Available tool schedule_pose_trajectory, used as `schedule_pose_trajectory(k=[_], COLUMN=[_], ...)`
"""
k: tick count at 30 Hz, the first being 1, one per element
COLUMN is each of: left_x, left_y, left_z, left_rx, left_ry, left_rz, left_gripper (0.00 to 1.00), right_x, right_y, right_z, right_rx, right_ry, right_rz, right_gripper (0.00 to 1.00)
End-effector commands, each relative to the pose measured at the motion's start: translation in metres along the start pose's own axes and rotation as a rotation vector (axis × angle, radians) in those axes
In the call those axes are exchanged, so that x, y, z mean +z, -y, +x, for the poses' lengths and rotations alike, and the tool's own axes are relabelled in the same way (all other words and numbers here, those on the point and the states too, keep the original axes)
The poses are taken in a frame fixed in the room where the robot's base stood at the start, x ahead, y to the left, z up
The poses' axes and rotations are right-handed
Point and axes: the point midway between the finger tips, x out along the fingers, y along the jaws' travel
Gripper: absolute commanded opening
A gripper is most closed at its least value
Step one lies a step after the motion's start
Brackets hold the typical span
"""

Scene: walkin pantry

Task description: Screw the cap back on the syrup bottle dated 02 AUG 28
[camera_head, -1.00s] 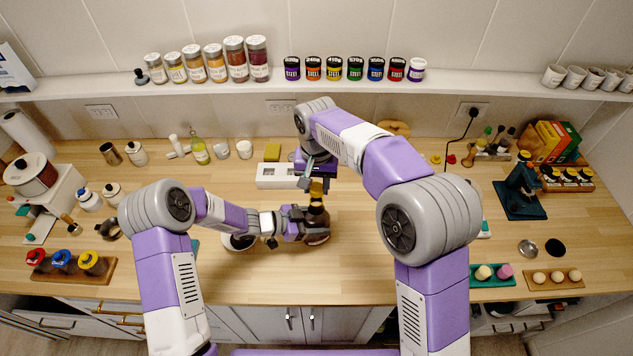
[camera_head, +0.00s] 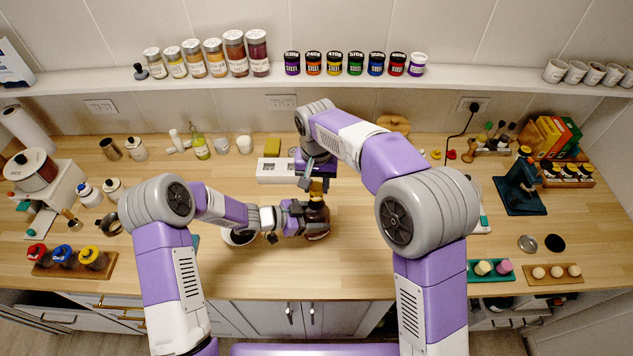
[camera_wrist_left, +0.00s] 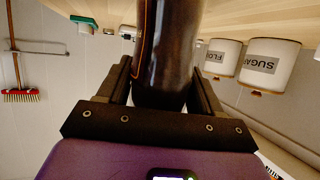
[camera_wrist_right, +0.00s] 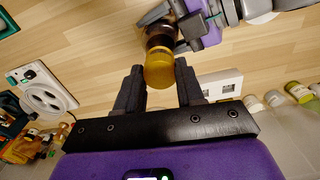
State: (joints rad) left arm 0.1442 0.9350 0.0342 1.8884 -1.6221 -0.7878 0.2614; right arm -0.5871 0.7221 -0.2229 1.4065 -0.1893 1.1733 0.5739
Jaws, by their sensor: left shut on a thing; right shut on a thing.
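The dark brown syrup bottle (camera_head: 317,229) stands upright at the middle of the counter; no date on it is legible. My left gripper (camera_head: 299,218) is shut on its side, and the dark bottle body (camera_wrist_left: 167,50) fills the jaws in the left wrist view. The yellow cap (camera_wrist_right: 158,73) is between the fingertips of my right gripper (camera_wrist_right: 161,84), which is shut on it from above. The cap is in line with the bottle top (camera_wrist_right: 160,40). The right wrist view does not show whether cap and neck touch or how the threads sit.
A white dish (camera_head: 238,237) is close to the left of my left gripper. A rack of colored-cap bottles (camera_head: 66,260) is at the left front.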

Motion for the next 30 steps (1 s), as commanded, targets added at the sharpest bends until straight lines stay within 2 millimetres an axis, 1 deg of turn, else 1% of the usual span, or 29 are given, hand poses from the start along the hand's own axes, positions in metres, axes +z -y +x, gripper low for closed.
schedule_pose_trajectory(k=[5,22,23,24,27,29,30], left_x=[0.0,0.001,0.001,0.001,0.001,0.001,0.001], left_y=[0.0,0.0,0.0,0.0,0.0,0.0,0.001], left_z=[0.0,0.0,0.0,0.0,0.0,0.0,0.0], left_rx=[-0.001,-0.001,-0.001,-0.001,-0.001,-0.001,-0.001], left_ry=[0.001,0.001,0.001,0.001,0.001,0.002,0.002], left_rz=[0.001,0.001,0.001,0.001,0.001,0.001,0.001], left_gripper=[0.1,0.1,0.0,0.0,0.0,0.0,0.0], right_x=[0.0,0.0,0.0,0.0,0.0,0.0,0.0], right_y=[0.0,0.0,0.0,0.0,0.0,0.0,0.001], right_z=[0.0,0.012,0.012,0.011,0.011,0.011,0.011], right_rx=[0.0,0.0,0.0,0.0,0.0,0.0,0.0], right_ry=[0.0,-0.001,-0.001,-0.001,-0.001,-0.001,-0.002], right_rz=[0.0,0.0,0.0,0.004,0.059,0.138,0.206], right_gripper=[0.1,0.1,0.1,0.1,0.1,0.1,0.1])
